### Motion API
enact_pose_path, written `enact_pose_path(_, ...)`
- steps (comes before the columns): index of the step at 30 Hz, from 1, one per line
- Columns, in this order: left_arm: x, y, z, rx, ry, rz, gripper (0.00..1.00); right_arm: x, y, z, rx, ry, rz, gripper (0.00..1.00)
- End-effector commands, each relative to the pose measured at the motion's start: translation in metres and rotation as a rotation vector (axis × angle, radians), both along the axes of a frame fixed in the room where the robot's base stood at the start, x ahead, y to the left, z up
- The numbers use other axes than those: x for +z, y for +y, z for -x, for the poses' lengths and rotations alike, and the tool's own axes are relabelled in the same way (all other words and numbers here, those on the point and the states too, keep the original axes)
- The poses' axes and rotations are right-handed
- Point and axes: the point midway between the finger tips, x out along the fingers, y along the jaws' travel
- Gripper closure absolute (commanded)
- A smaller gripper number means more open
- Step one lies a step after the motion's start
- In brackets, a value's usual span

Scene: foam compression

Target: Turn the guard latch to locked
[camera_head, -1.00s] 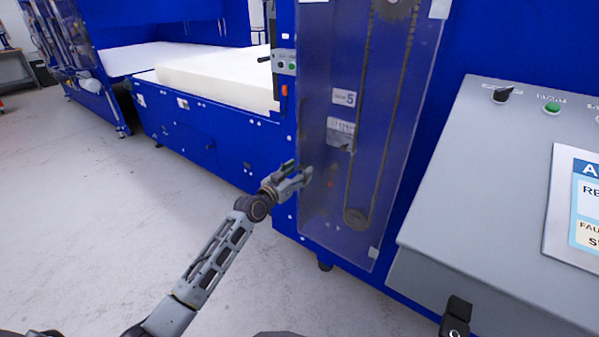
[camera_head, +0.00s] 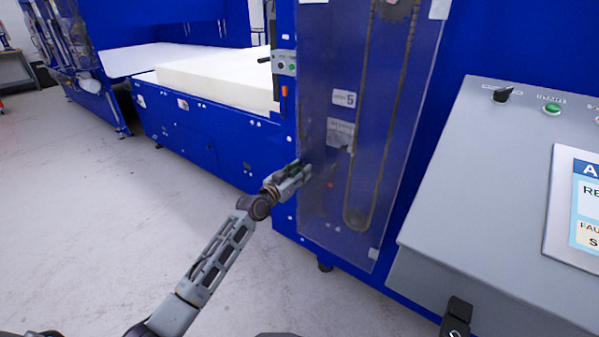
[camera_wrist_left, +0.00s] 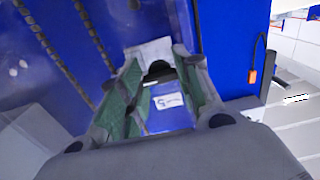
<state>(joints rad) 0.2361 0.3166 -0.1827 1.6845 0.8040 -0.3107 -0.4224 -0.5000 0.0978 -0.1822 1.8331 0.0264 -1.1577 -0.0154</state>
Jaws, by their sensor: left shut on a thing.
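The clear guard panel (camera_head: 325,200) covers a chain drive on the blue machine. My left gripper (camera_head: 303,172) is at the panel's left edge, with its fingers together. In the left wrist view my left gripper (camera_wrist_left: 160,85) has its two green-lined fingers on either side of a small dark latch (camera_wrist_left: 157,69), and it is shut on it. The latch is mostly hidden by the fingers, and its exact angle cannot be told. In the head view the gripper covers it. My right gripper is not in view.
A grey control console (camera_head: 470,190) with a black knob (camera_head: 502,95), a green button (camera_head: 552,109) and a screen stands at right. A white foam block (camera_head: 215,75) lies on the machine bed at back left. The floor (camera_head: 90,230) at left is clear.

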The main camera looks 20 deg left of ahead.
Motion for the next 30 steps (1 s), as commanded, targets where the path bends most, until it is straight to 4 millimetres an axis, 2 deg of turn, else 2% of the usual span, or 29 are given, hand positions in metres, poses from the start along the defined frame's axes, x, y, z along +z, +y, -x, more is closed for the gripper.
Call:
enact_pose_path(11, 0.000, 0.001, 0.000, 0.001, 0.023, 0.062, 0.90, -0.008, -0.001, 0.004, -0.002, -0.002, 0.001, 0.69)
enact_pose_path(28, 0.001, 0.000, 0.000, 0.001, 0.147, 0.405, 0.90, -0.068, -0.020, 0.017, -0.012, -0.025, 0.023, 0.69)
enact_pose_path(29, 0.001, 0.000, 0.000, 0.001, 0.157, 0.428, 0.91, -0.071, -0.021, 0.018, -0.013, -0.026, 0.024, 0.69)
enact_pose_path(30, 0.001, 0.000, 0.000, 0.001, 0.168, 0.460, 0.96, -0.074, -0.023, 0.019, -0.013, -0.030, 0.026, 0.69)
